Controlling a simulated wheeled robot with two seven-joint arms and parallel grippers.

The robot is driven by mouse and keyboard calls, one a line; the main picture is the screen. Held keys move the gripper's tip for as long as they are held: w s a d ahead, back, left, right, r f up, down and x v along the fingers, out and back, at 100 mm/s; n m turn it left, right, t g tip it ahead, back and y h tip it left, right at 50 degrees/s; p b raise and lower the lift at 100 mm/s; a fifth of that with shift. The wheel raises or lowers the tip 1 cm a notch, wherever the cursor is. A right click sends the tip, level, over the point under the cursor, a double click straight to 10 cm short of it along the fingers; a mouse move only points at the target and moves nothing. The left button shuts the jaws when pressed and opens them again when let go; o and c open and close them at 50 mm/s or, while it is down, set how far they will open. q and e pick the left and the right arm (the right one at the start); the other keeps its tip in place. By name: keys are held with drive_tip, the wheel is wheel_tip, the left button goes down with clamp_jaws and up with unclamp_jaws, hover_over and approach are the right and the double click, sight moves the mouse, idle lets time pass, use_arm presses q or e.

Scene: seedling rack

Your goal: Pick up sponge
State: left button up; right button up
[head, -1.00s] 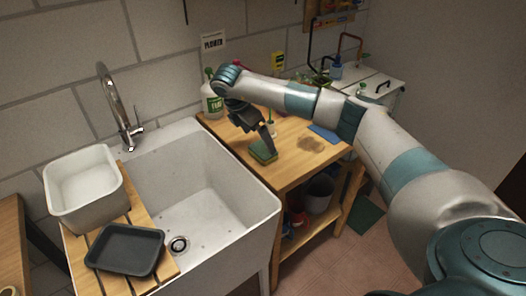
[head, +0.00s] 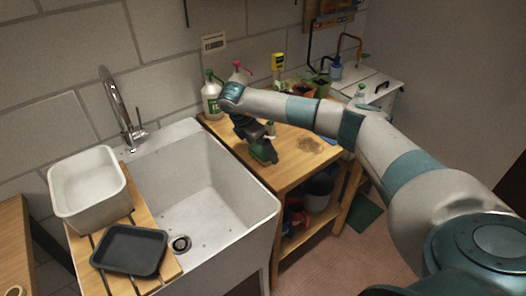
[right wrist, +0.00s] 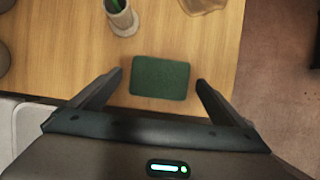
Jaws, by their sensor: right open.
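The sponge (right wrist: 160,77) is a green rectangle lying flat on the wooden table (right wrist: 80,30) in the right wrist view. In the head view the sponge (head: 258,153) is partly hidden behind my right gripper (head: 271,158), near the table's sink-side edge. My right gripper (right wrist: 160,84) is open in the right wrist view. One finger is at each short side of the sponge, with a gap on both sides. My left gripper is not in view.
A white sink (head: 257,207) adjoins the table on the left. A pale cup (right wrist: 122,20) stands just beyond the sponge. A spray bottle (head: 211,98) and potted plants (head: 321,86) stand at the table's back. A brown stain (head: 309,145) marks the tabletop.

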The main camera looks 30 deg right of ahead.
drive_tip(key=shift+d+f, duration=0.25)
drive_tip(key=shift+f, duration=0.25)
drive_tip(key=c, duration=1.1)
